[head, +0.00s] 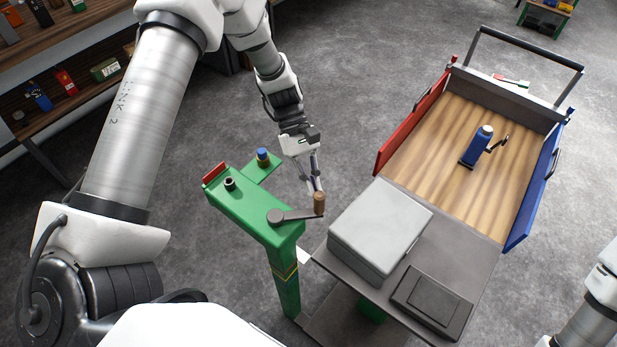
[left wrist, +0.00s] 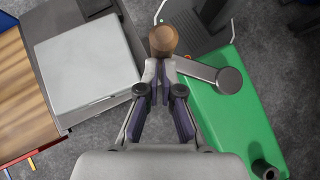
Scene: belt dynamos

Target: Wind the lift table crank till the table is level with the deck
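The crank has a grey arm on a round hub (head: 276,216) and a wooden handle (head: 319,203). It sits on a green post (head: 255,210); the handle also shows in the left wrist view (left wrist: 163,40). My left gripper (head: 312,190) is at the handle, its fingertips closed in around it just below its top. The lift table (head: 468,268) is dark grey and stands right of the crank, against the near end of the wood-floored deck (head: 430,130). I cannot tell their exact height difference. My right gripper is out of view.
A grey box (head: 380,225) and a dark flat case (head: 432,300) lie on the lift table. The deck has a red side (head: 412,122), a blue side (head: 535,190) and a blue device (head: 477,146) on it. Shelves (head: 60,85) stand at upper left.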

